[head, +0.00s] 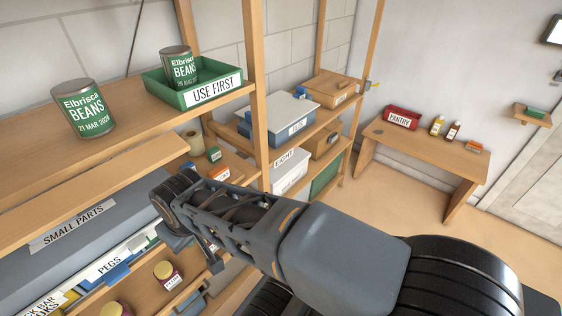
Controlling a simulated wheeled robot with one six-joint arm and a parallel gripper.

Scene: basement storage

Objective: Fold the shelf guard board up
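The guard board (95,192) is a long pale wooden board at the left. It runs along the front of the shelf, below the level of the upper shelf top (130,108), and looks tipped outward rather than upright; its hinge is not clear. My arm reaches in from the lower right, and my gripper (182,200) is at its far end, close to the board's right end. I cannot tell if they touch. The fingers are mostly hidden by my own arm, so their opening is unclear.
A beans can (83,108) stands near the upper shelf's front edge. A green USE FIRST tray (205,96) holds another can (178,66). A wooden post (256,80) rises right of them. Below are a SMALL PARTS bin (45,258) and jars. Floor is open at the right.

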